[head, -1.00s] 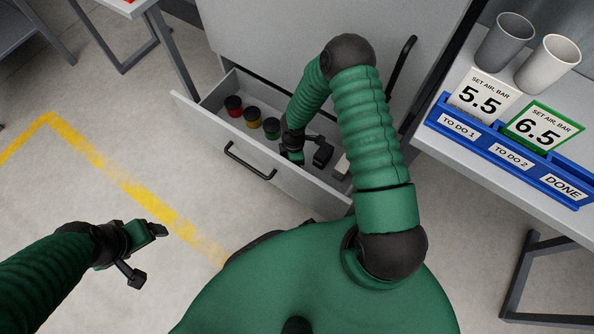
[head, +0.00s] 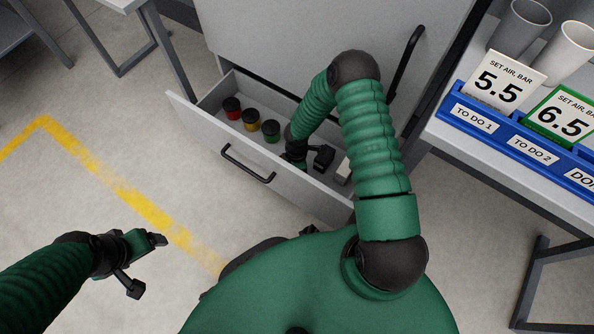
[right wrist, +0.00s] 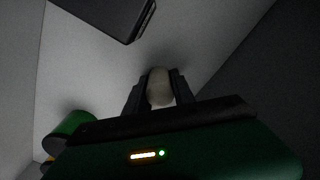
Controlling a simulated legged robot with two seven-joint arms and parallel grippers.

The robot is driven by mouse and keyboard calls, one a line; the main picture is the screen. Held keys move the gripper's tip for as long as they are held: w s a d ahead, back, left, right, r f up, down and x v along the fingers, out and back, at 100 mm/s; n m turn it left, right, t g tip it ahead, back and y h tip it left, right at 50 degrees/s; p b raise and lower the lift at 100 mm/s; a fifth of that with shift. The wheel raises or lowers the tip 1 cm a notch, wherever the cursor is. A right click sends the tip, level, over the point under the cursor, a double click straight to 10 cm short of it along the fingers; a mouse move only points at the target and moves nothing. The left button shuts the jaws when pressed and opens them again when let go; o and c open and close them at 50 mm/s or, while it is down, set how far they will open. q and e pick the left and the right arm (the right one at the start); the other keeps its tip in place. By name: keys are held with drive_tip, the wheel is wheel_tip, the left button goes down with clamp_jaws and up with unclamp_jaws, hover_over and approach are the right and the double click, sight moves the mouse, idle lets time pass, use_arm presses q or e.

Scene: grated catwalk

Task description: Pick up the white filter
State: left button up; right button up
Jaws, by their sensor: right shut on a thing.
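The white filter (right wrist: 160,87) shows as a small pale rounded piece in the right wrist view. It sits between the two dark fingers of my right gripper (right wrist: 159,92), which is shut on it. In the head view my right gripper (head: 305,161) is down inside the open drawer (head: 300,190), and the held filter is hidden there by the gripper. My left gripper (head: 146,264) is open and empty over the floor at lower left.
Red, yellow and green black-topped cylinders (head: 252,121) stand in the drawer left of my gripper. A pale block (head: 344,171) lies right of it. A dark object (right wrist: 112,14) is near in the wrist view. A side table holds cups (head: 562,52) and a blue card rack (head: 505,130).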

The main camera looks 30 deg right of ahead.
clamp_jaws()
